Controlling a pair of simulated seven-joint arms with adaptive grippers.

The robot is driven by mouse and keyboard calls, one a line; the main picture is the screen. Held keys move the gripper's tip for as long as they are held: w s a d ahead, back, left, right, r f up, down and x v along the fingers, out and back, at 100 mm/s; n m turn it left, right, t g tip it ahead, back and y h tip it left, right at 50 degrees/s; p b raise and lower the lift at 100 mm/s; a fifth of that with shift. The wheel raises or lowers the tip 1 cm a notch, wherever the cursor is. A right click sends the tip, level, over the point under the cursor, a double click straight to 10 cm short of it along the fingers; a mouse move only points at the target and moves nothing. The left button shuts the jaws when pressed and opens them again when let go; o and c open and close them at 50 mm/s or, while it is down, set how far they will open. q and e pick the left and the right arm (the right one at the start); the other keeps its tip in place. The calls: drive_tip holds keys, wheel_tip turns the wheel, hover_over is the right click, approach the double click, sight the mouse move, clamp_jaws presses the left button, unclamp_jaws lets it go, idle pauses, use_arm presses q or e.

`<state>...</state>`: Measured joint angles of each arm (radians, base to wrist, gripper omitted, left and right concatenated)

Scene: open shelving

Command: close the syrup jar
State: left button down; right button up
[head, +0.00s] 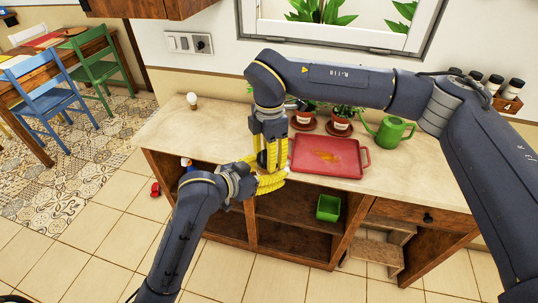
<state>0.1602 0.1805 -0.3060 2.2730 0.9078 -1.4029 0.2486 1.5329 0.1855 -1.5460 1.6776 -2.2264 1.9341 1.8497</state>
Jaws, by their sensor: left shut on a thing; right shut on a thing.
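The syrup jar (262,159) shows only as a small dark patch between my yellow fingers above the counter's front edge, left of the red tray. The fingers hide most of it. My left gripper (270,183) reaches in from the lower left and is shut on the jar from the side. My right gripper (272,160) points down from above, its fingers closed around the top of the jar, where the lid is. The lid itself is hidden, so I cannot tell how it sits on the jar.
A red tray (307,168) with an orange-brown patch lies on the counter (175,128) right of the grippers. Potted plants (342,122) and a green watering can (388,132) stand behind it. A green bin (328,207) sits on the shelf below. The counter's left part is mostly clear.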

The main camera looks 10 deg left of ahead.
drive_tip(key=m, duration=0.9)
drive_tip(key=shift+m, duration=0.4)
drive_tip(key=o, duration=0.8)
wheel_tip(320, 180, up, 12)
drive_tip(key=shift+f, duration=0.1)
drive_tip(key=shift+d, duration=0.1)
